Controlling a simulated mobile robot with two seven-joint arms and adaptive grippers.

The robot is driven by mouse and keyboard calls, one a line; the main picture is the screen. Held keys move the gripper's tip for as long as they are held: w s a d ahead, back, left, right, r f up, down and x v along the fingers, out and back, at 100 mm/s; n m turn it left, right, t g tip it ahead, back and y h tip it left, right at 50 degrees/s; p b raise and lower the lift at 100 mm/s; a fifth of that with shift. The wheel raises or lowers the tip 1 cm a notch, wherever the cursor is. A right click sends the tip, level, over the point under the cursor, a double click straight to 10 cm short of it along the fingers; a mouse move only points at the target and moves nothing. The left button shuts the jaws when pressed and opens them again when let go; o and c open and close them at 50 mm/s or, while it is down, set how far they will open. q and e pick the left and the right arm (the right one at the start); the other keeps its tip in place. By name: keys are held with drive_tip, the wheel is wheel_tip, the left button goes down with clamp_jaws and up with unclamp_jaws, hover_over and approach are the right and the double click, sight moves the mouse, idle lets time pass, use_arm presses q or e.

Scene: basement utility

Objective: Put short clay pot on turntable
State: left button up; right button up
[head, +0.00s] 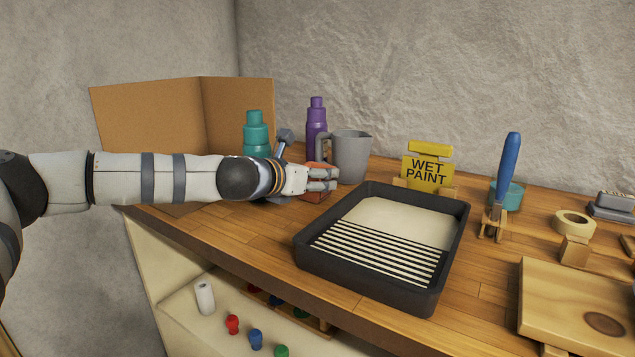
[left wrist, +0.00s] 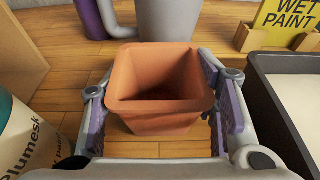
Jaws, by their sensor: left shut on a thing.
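The short clay pot is a square, orange-brown, open-topped pot (left wrist: 160,118), empty inside, in the left wrist view. My left gripper (left wrist: 163,112) is shut on it, with purple-padded fingers on its two sides. In the head view the pot (head: 317,165) is mostly hidden behind the fingers of my left gripper (head: 322,179), left of the black paint tray. I cannot tell whether the pot touches the bench. I cannot make out a turntable; my left arm covers part of the bench by the cardboard. My right gripper is not in view.
A black paint tray (head: 447,285) lies right of the pot. A grey jug (head: 351,158) and purple bottle (head: 317,118) stand behind it. A teal bottle (head: 256,133) stands before folded cardboard (head: 150,118). A yellow wet-paint sign (head: 427,172) stands behind the tray.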

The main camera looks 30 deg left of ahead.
use_arm(q)
drive_tip(key=shift+f, duration=0.2)
drive_tip(key=o, duration=1.3)
drive_tip(key=shift+c, duration=0.2)
